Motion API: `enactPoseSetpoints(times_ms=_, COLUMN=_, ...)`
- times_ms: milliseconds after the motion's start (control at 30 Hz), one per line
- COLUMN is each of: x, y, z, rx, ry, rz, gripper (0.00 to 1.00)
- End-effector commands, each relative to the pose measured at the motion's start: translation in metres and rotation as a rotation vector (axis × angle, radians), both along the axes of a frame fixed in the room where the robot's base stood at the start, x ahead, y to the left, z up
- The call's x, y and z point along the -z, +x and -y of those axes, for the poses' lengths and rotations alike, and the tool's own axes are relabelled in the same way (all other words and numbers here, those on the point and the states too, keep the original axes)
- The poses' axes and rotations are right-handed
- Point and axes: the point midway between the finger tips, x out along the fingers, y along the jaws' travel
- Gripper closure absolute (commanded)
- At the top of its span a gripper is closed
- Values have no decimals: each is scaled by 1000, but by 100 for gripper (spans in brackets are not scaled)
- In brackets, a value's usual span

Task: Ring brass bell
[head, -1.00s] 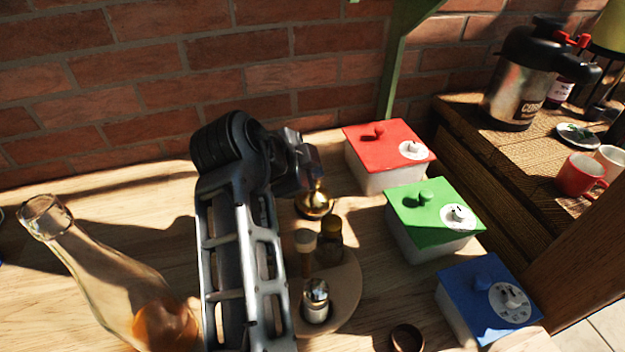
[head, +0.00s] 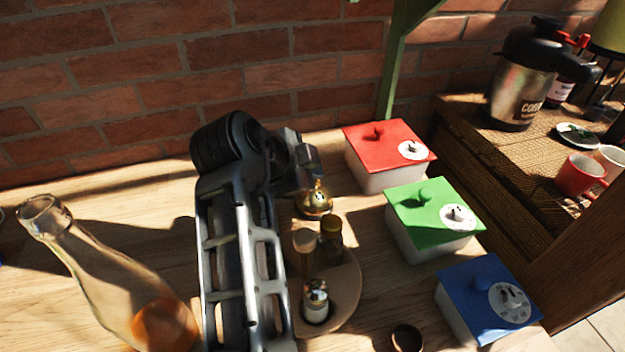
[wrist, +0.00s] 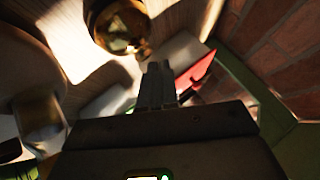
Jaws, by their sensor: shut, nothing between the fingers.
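The brass bell (head: 314,204) stands on the wooden table just beyond the round wooden board. Its small top knob shows below the end of my gripper (head: 312,162) in the head view. In the wrist view the bell (wrist: 121,30) is at the top, left of the fingers. My gripper's fingers (wrist: 157,80) are together and hold nothing. They look close to the bell and apart from it, though the exact gap is hard to tell.
The round board (head: 345,290) carries several shakers nearer than the bell. Red (head: 385,140), green (head: 430,208) and blue (head: 480,290) lidded boxes stand to the right. A glass bottle (head: 100,270) stands left of my arm. A brick wall (head: 250,70) closes the back.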

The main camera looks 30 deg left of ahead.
Motion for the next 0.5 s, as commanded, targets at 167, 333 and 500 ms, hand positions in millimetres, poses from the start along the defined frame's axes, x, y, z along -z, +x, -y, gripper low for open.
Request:
enactPoseSetpoints(times_ms=167, x=0, y=0, z=0, rx=0, ry=0, rz=0, gripper=100)
enactPoseSetpoints(times_ms=333, x=3, y=0, z=0, rx=0, ry=0, rz=0, gripper=100)
enactPoseSetpoints(times_ms=500, x=9, y=0, z=0, rx=0, ry=0, rz=0, gripper=100)
